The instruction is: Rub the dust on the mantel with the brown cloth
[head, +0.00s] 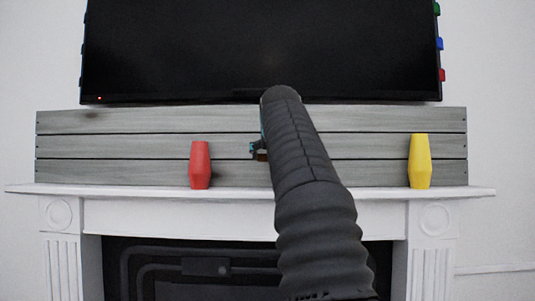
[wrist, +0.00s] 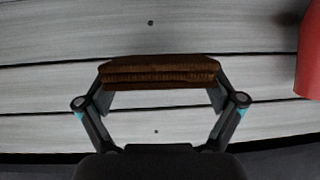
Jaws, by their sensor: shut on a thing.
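The brown cloth (wrist: 160,72) is a folded, ribbed pad held across the fingertips of my gripper (wrist: 160,88) in the wrist view. In the head view a small brown bit of it (head: 262,156) shows beside my arm, which hides most of my gripper (head: 256,151). The cloth is in front of the grey planks; I cannot tell whether it touches them. The white mantel (head: 110,189) runs below the grey plank panel (head: 120,150). A dark smudge (head: 92,115) marks the top plank at the left; I cannot tell if it is the dust.
A red vase (head: 200,166) stands on the mantel just left of my gripper; it also shows in the wrist view (wrist: 311,50) at the right edge. A yellow vase (head: 420,162) stands at the right. A black screen (head: 200,50) hangs above. The mantel left of the red vase is clear.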

